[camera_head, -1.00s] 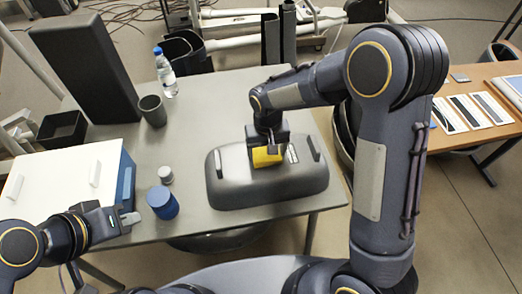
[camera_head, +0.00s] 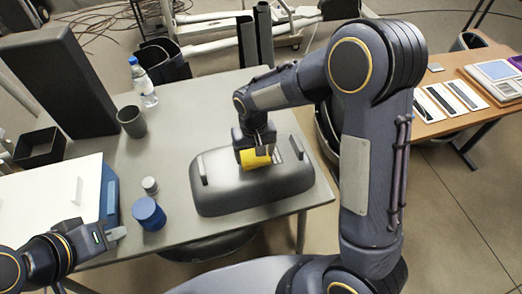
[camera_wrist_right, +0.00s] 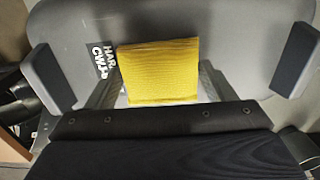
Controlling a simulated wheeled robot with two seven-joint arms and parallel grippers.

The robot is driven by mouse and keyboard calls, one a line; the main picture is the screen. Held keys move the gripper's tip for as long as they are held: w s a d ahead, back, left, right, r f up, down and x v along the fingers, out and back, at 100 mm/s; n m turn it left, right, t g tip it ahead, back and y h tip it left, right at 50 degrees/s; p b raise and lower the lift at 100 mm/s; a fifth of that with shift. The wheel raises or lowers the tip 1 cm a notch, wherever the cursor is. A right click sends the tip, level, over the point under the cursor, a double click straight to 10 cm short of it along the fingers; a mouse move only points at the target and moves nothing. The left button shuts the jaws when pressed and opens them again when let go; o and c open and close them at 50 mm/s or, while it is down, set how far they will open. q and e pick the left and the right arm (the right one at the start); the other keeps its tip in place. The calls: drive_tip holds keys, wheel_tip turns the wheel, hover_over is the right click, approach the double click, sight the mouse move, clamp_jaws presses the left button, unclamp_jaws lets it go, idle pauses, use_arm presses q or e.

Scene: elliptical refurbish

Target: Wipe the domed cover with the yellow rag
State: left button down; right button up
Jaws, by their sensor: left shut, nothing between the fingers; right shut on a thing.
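The domed cover (camera_head: 222,198) is a dark grey rounded shell with upright handles at its two ends, lying on the grey table. My right gripper (camera_head: 256,152) is shut on the yellow rag (camera_head: 262,162) and holds it at the cover's top, towards the right handle. In the right wrist view the rag (camera_wrist_right: 158,72) lies over the grey cover (camera_wrist_right: 220,22), beside a black label with white lettering; whether it presses on the surface I cannot tell. My left gripper (camera_head: 118,233) is shut and empty at the lower left, near the white-topped box.
A blue cylinder (camera_head: 149,213) and a small grey one (camera_head: 150,186) stand left of the cover. A white-topped box (camera_head: 50,190), a dark cup (camera_head: 131,121), a bottle (camera_head: 143,83) and a tall dark block (camera_head: 62,80) stand farther left. The table (camera_head: 200,110) behind the cover is clear.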

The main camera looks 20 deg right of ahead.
sight(228, 166)
drive_tip(key=shift+s+a+f, duration=0.1)
drive_tip(key=shift+a, duration=2)
drive_tip(key=shift+s+a+f, duration=0.1)
drive_tip(key=shift+a, duration=1.95)
drive_tip(key=shift+r, duration=0.1)
drive_tip(key=shift+w+d, duration=0.1)
drive_tip(key=shift+d+b, duration=0.35)
drive_tip(key=shift+d, duration=3.05)
drive_tip(key=shift+w+d, duration=0.1)
drive_tip(key=shift+d, duration=1.75)
drive_tip(key=shift+r+p, duration=2.1)
drive_tip(key=shift+r, duration=0.9)
